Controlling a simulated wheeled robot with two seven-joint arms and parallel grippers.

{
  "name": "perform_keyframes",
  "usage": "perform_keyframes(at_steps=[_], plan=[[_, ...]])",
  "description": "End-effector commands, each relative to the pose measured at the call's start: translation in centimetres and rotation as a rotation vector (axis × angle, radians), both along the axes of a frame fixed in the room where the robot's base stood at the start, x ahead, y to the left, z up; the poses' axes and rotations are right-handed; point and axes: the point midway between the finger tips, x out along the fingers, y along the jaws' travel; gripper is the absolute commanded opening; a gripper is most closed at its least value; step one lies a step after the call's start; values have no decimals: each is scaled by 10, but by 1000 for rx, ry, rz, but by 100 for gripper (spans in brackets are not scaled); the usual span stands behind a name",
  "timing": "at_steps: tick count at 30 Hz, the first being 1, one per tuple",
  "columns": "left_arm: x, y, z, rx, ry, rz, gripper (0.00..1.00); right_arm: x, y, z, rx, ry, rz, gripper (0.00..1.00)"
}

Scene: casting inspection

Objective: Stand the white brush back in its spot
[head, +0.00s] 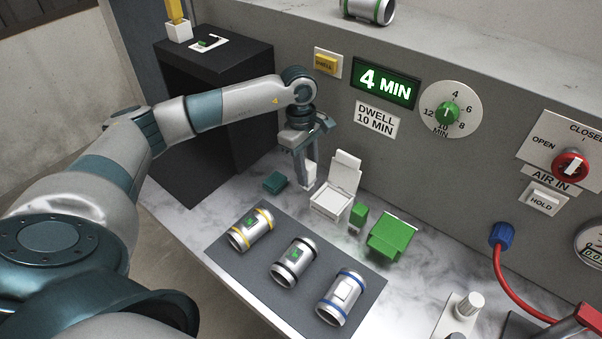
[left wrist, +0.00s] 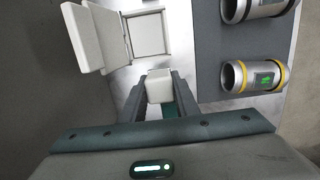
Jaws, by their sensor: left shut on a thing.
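My left gripper (head: 306,178) reaches down over the counter and is shut on a white block-like piece, which I take to be the white brush (head: 310,172). In the left wrist view the brush (left wrist: 159,87) sits between the fingers (left wrist: 158,92), seen end-on. Its lower part is hard to make out, so I cannot tell whether it touches the counter. A small teal block (head: 275,182) lies on the counter just left of the gripper. A white open box with a raised lid (head: 330,204) stands just right of it. My right gripper is not in view.
A small green block (head: 358,214) and a green box (head: 393,238) stand right of the white box. A dark mat (head: 262,262) in front holds three banded metal cylinders. The grey panel wall (head: 300,86) rises close behind; a black cabinet (head: 215,122) stands left.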

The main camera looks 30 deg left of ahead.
Motion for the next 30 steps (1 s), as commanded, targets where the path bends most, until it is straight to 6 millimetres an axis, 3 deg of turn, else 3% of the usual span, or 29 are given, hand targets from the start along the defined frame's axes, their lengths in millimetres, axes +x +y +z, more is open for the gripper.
perform_keyframes(at_steps=[3, 7, 19, 30], plan=[[1, 15, -7, 1, 1, 3, 5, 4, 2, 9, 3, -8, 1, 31], [2, 21, -12, 1, 0, -1, 5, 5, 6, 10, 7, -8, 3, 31], [2, 21, -16, 0, 1, 0, 5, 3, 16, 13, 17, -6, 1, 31], [2, 21, -49, 0, 0, -1, 5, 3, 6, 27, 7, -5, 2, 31]])
